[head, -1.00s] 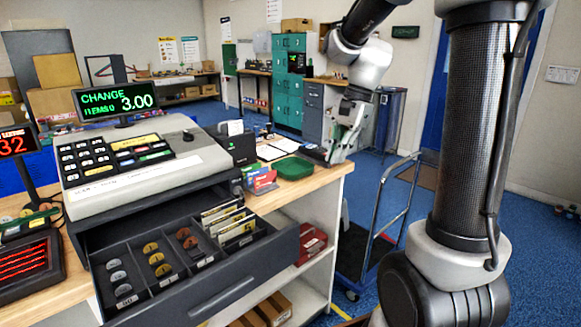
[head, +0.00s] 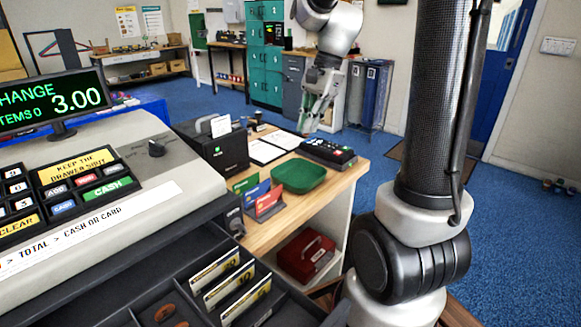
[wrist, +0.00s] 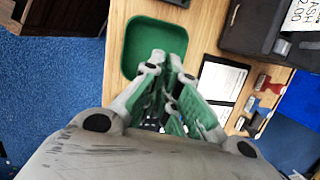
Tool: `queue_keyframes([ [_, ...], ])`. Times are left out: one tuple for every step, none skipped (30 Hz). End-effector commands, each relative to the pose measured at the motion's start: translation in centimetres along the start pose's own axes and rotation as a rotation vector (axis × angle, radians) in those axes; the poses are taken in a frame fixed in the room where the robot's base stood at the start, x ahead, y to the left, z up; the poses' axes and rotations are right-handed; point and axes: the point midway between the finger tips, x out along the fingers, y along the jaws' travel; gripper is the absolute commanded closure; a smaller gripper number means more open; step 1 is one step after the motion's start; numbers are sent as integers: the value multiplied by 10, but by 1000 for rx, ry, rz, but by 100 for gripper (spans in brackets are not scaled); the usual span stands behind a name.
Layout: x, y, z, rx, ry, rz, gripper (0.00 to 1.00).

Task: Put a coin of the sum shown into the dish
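The display (head: 50,103) reads CHANGE 3.00. The green dish (head: 298,176) lies on the wooden counter; no coin shows in it in the head view. It also shows in the wrist view (wrist: 140,38), partly covered by my fingers. The open cash drawer (head: 110,290) is cut off at the lower left, with brown coins (head: 165,313) in one compartment and banknotes (head: 222,277) in others. My gripper (head: 311,122) is raised beyond the dish in the head view. Its green-padded fingers (wrist: 168,62) come close together at the tips; I cannot tell whether anything is between them.
A black card terminal (head: 327,153) stands beside the dish. A red cash box (head: 306,256) sits on the shelf below.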

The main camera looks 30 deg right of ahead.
Motion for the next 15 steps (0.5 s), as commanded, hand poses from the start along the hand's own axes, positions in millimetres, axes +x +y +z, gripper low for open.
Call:
queue_keyframes([
  [2, 0, 0, 0, 0, 1, 100],
  [3, 1, -1, 0, 0, 0, 100],
  [6, 1, -1, 0, -1, 1, 100],
  [9, 1, -2, 0, -1, 1, 100],
  [12, 2, -3, 0, -2, 2, 100],
  [17, 3, -4, 1, -2, 2, 100],
  [20, 4, -5, 1, -2, 3, 100],
  [24, 4, -6, 1, -2, 3, 100],
  [29, 4, -7, 2, -2, 2, 100],
  [32, 5, -8, 2, -2, 2, 100],
  [36, 6, -9, 1, -2, 3, 100],
  [40, 6, -10, 1, -1, 3, 100],
  [43, 7, -11, 0, -1, 2, 100],
  [46, 7, -12, 0, -1, 3, 100],
  [49, 8, -12, 0, -1, 2, 100],
])
